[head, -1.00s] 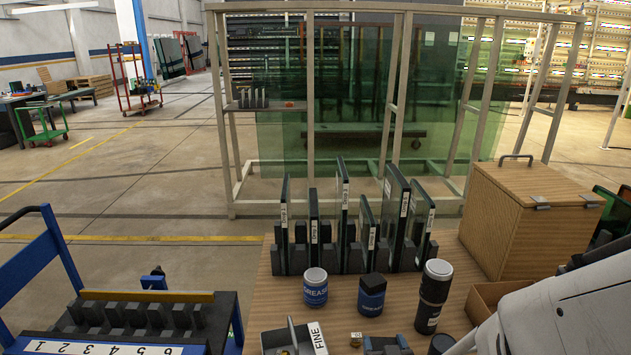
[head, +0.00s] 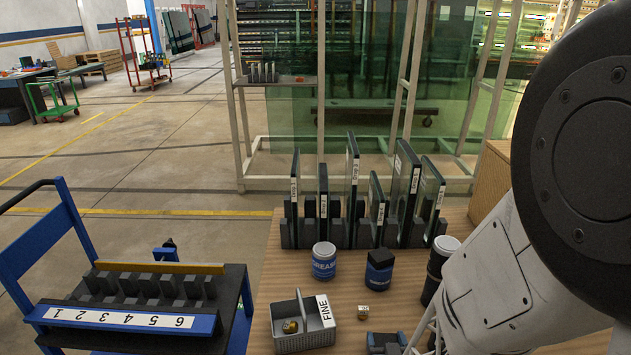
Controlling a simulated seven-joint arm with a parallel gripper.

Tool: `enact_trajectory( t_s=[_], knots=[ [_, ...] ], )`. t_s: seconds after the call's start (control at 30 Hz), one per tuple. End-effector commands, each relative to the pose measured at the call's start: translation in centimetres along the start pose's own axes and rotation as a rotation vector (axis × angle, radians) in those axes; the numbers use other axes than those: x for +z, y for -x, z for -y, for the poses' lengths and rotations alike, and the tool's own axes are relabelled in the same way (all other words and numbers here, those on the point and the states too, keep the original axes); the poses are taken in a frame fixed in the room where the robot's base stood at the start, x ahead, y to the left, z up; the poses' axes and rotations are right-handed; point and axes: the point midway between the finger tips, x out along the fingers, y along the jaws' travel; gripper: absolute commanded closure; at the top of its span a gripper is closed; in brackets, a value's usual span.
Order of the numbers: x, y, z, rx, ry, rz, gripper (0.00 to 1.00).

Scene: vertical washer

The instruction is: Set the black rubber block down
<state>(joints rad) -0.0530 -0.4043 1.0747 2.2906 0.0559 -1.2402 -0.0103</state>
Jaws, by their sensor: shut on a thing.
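My arm fills the right side of the head view, with a large dark round joint and white links. My gripper is not in view, so its jaws and anything between them are hidden. I cannot pick out a separate black rubber block for sure. Dark slotted blocks (head: 285,235) stand on the wooden table (head: 262,312) and hold several upright glass panes (head: 352,172). Similar dark blocks (head: 140,285) stand in a row on the blue cart (head: 235,300) at the left.
A grease jar (head: 324,262), a black-capped jar (head: 380,270) and a dark cylinder (head: 440,265) stand before the panes. A grey caddy labelled FINE (head: 303,325), a small tan piece (head: 363,312) and a blue-and-dark item (head: 385,342) lie nearer. Table gaps are narrow.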

Motion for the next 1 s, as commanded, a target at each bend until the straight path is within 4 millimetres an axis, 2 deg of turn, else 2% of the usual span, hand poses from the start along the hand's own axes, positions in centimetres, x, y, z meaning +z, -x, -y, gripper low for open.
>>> enact_trajectory(
  t_s=[0.63,1.0],
  knots=[
    [-0.1,0.0,0.0,0.0,0.0,-0.001,0.58],
    [-2.6,0.4,0.0,0.0,0.0,-0.003,0.58]
  ],
)
